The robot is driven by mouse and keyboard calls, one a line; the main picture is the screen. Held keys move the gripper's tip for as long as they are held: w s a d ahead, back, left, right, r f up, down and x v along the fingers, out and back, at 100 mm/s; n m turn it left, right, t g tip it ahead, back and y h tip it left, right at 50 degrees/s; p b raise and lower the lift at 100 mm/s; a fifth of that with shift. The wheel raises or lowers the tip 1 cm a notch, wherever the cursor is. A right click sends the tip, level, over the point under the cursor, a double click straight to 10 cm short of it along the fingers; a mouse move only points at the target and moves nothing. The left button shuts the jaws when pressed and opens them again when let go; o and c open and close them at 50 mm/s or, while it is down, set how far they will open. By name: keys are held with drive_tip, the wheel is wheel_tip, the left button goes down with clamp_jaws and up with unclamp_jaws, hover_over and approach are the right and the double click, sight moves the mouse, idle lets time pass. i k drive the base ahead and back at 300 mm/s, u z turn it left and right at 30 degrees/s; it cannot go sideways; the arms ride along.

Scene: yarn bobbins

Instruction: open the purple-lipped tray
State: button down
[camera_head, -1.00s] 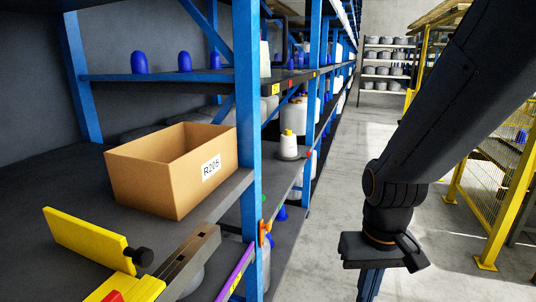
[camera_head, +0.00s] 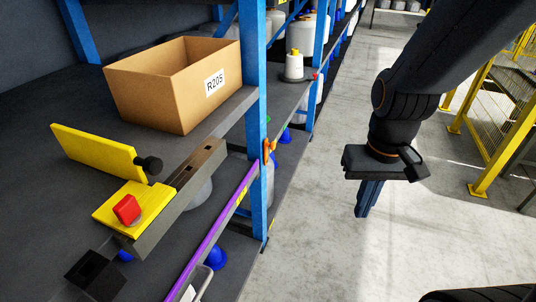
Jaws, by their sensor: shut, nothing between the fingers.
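A purple lip (camera_head: 212,243) runs along the front edge of a low tray level in the blue rack, at the lower middle of the view. It slants from the blue post down to the bottom edge. Most of the tray behind it is hidden by the shelf above and the frame edge. My gripper (camera_head: 367,198) hangs over the aisle floor to the right of the purple lip, well apart from it. Its fingers point down, shut and empty.
A cardboard box (camera_head: 149,98) marked R205 stands on the upper shelf. A yellow fixture (camera_head: 137,204) with a red button (camera_head: 127,209) is at the shelf's front left. A blue post (camera_head: 254,90) stands beside the lip. The aisle floor (camera_head: 330,250) is clear; a yellow fence (camera_head: 502,125) is at right.

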sight(166, 274)
drive_tip(key=u, duration=0.05)
drive_tip(key=k, duration=0.45)
drive_tip(key=u, duration=0.2)
drive_tip(key=i, duration=0.35)
drive_tip(key=u, duration=2.8)
drive_tip(key=k, duration=0.85)
drive_tip(key=z, duration=1.25)
drive_tip(key=i, duration=0.5)
